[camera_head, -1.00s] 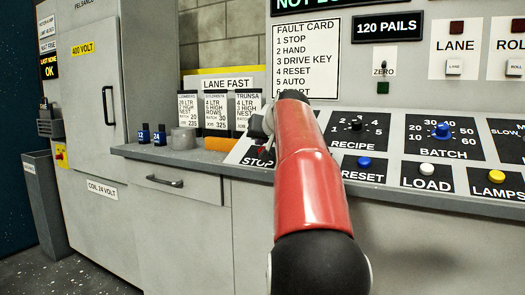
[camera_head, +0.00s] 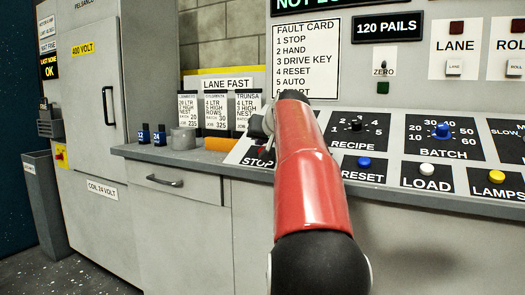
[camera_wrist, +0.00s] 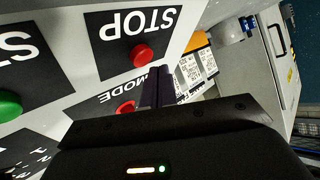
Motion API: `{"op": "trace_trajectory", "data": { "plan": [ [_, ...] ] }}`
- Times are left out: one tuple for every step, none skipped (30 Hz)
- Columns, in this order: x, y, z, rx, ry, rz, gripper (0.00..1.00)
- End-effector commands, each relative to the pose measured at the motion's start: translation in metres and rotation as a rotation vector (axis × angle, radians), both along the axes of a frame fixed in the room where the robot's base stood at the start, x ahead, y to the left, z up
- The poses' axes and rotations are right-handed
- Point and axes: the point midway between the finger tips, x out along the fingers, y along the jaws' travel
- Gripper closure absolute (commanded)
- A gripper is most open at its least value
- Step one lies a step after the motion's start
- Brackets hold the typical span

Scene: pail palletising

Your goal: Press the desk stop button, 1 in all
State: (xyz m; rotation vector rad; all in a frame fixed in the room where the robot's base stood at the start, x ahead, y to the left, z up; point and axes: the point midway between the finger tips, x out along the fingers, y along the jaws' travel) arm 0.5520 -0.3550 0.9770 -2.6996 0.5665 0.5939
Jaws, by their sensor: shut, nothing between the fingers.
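The red stop button (camera_wrist: 144,55) is a round cap on a black plate marked STOP, seen upside down in the wrist view. In the head view its STOP label (camera_head: 258,158) shows at the left end of the desk panel, and my arm covers much of that area. My gripper (camera_wrist: 157,76) is shut and empty. In the wrist view its fingertips appear just below the button; whether they touch it I cannot tell. In the head view my gripper (camera_head: 262,126) is over the left part of the panel, mostly hidden behind my red arm.
A red control (camera_wrist: 125,107) on the MODE plate lies close to my fingers, and a green button (camera_wrist: 8,103) is at the left. The panel also has a blue RESET button (camera_head: 364,162) and a white LOAD button (camera_head: 427,169). An orange roll (camera_head: 222,144) lies left of STOP.

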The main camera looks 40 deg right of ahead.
Motion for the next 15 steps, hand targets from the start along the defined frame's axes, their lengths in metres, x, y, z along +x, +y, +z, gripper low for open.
{"op": "trace_trajectory", "data": {
  "plan": [
    [0.0, 0.0, 0.0, 0.0, 0.0, 0.0, 1.0],
    [0.0, 0.0, 0.0, 0.0, 0.0, 0.0, 1.0],
    [0.0, 0.0, 0.0, 0.0, 0.0, 0.0, 1.0],
    [0.0, 0.0, 0.0, 0.0, 0.0, 0.0, 1.0],
    [0.0, 0.0, 0.0, 0.0, 0.0, 0.0, 1.0],
    [0.0, 0.0, 0.0, 0.0, 0.0, 0.0, 1.0],
    [0.0, 0.0, 0.0, 0.0, 0.0, 0.0, 1.0],
    [0.0, 0.0, 0.0, 0.0, 0.0, 0.0, 1.0],
    [0.0, 0.0, 0.0, 0.0, 0.0, 0.0, 1.0],
    [0.0001, -0.0001, -0.0003, 0.0, 0.0, 0.0, 1.0],
    [0.0001, -0.0002, -0.0007, 0.0, 0.0, 0.0, 1.0],
    [0.0003, -0.0006, -0.0015, 0.0, 0.0, 0.0, 1.0],
    [0.0005, -0.0009, -0.0024, 0.0, 0.0, 0.0, 1.0],
    [0.0007, -0.0013, -0.0034, 0.001, 0.001, 0.0, 1.0],
    [0.001, -0.002, -0.0047, 0.001, 0.001, 0.0, 1.0]
  ]
}}
